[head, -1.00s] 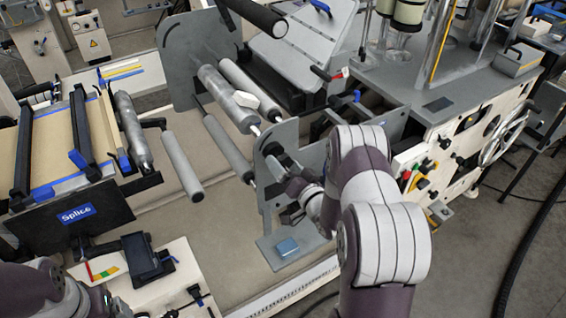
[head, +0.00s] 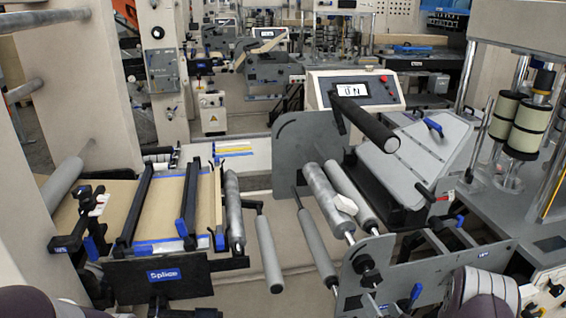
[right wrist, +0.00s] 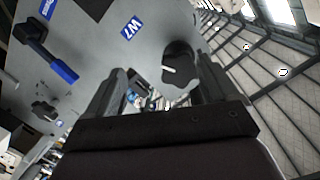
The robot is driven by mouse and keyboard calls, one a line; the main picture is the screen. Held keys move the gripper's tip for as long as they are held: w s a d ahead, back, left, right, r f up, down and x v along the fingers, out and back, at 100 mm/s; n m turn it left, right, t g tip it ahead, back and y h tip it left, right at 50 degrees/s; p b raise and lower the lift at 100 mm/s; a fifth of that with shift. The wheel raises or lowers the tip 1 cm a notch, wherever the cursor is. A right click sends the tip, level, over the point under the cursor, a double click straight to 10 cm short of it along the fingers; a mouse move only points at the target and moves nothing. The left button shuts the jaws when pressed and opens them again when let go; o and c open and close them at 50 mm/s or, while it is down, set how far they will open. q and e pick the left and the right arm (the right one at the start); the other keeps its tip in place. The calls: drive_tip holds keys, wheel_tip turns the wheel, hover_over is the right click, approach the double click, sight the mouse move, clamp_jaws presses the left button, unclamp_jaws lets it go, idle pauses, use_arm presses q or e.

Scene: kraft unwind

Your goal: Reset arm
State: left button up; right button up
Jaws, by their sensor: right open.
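My right gripper (right wrist: 160,88) shows in the right wrist view with its two dark fingers apart and nothing between them. A grey side plate (right wrist: 95,50) with a blue "W7" label is beyond the fingers, and a dark knob (right wrist: 180,62) shows near the right finger. In the head view a link of my right arm (head: 480,295) is at the bottom right; I cannot make out the fingers there. A purple part of my left arm (head: 35,302) shows at the bottom left corner, and its gripper is out of view.
A splice table (head: 160,210) with blue-edged bars stands at left. Grey rollers (head: 325,197) and a side plate (head: 380,265) stand at centre right. A black bar end (head: 365,123) juts out above. A blue-tipped lever (right wrist: 45,50) is left of the gripper in the wrist view.

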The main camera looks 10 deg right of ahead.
drive_tip(key=s+f+n+g+h, duration=0.2)
drive_tip(key=s+f+g, duration=0.5)
drive_tip(key=s+g, duration=0.35)
drive_tip(key=s+a+r+n+g, duration=0.2)
drive_tip(key=s+a+r, duration=0.1)
drive_tip(key=a+r, duration=0.3)
drive_tip(key=s+a+r+n+g, duration=0.2)
drive_tip(key=s+a+r, duration=0.1)
drive_tip(key=a+r, duration=0.3)
drive_tip(key=shift+s+a+r+y, duration=0.3)
drive_tip(key=shift+s+r+y, duration=0.1)
drive_tip(key=shift+r, duration=0.95)
